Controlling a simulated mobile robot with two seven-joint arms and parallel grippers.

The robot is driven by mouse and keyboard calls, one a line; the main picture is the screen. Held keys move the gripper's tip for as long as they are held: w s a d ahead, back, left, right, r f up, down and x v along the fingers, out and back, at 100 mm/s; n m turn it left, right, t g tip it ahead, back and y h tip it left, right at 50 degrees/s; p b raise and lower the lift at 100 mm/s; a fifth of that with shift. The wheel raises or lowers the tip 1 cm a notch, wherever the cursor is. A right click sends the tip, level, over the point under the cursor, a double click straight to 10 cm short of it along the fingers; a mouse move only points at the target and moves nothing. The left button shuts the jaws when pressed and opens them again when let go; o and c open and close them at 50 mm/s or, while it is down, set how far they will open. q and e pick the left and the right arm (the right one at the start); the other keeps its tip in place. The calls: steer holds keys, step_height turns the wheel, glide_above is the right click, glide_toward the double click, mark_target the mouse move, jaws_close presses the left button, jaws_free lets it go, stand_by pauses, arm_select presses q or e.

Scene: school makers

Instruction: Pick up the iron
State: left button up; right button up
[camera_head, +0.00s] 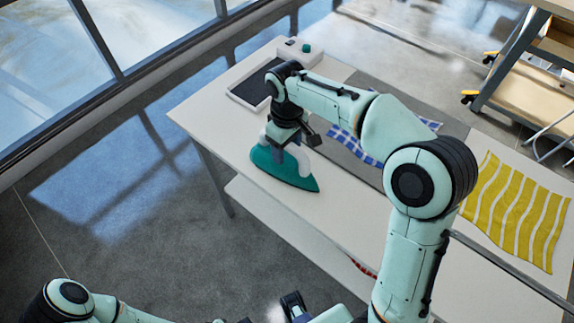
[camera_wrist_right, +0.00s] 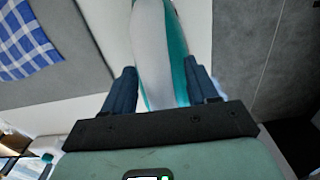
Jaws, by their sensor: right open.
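The iron (camera_head: 283,168) is teal with a pale grey handle. It sits near the left front edge of the white table, its pointed tip to the right. My right gripper (camera_head: 290,138) is over it from above and hides part of the handle. In the right wrist view, the iron's grey and teal body (camera_wrist_right: 158,50) lies between the two dark blue fingers of the right gripper (camera_wrist_right: 163,85). They are open on either side of it. My left arm shows at the bottom left, and a dark part of its gripper (camera_head: 292,304) shows at the bottom edge.
The white table (camera_head: 215,120) holds a blue checked cloth (camera_head: 358,145) on a grey mat (camera_head: 372,88), a yellow striped cloth (camera_head: 515,210) and a white-framed tray (camera_head: 250,88) at the back. A lower shelf (camera_head: 290,235) runs underneath. Windows stand at the left.

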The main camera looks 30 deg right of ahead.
steer(key=shift+f, duration=0.45)
steer(key=shift+c, duration=0.3)
jaws_close()
steer(key=shift+r, duration=0.15)
stand_by(0.7)
